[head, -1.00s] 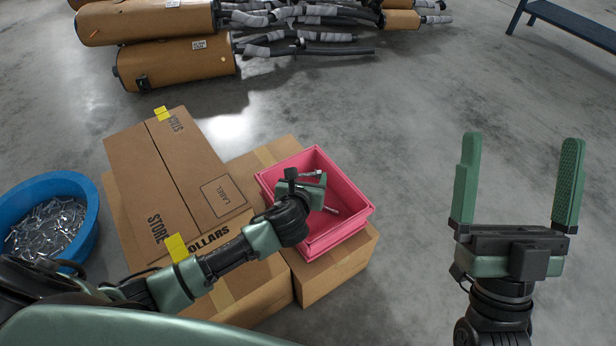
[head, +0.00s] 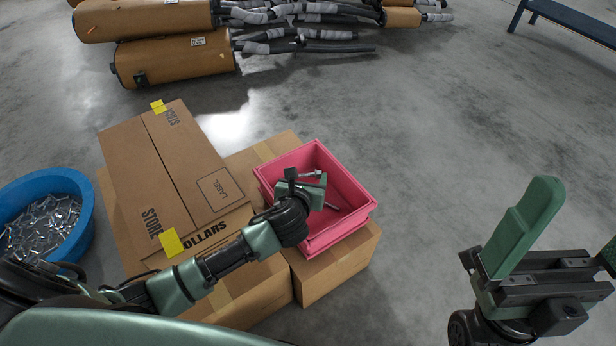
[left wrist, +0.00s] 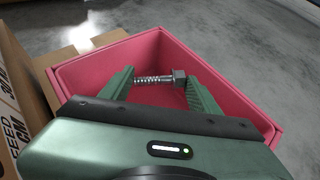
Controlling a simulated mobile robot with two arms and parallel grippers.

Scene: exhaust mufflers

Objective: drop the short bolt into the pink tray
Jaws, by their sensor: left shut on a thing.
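The short bolt (left wrist: 160,80) is silver with a threaded shank and a hex head. In the left wrist view it lies crosswise between the two green fingers of my left gripper (left wrist: 158,90), which is shut on it. In the head view my left gripper (head: 308,188) is over the pink tray (head: 350,180), with the bolt (head: 312,174) at its far side. The tray's walls surround the gripper in both views. Part of the tray floor is hidden by the gripper. My right gripper (head: 575,215) is open and empty at the right, over the floor.
The tray sits on a cardboard box (head: 340,272). A taller cardboard box (head: 150,150) stands to its left. A blue bin (head: 85,215) of metal bolts is at the far left. A thin metal piece (head: 331,206) shows in the tray. Mufflers (head: 175,60) lie at the back.

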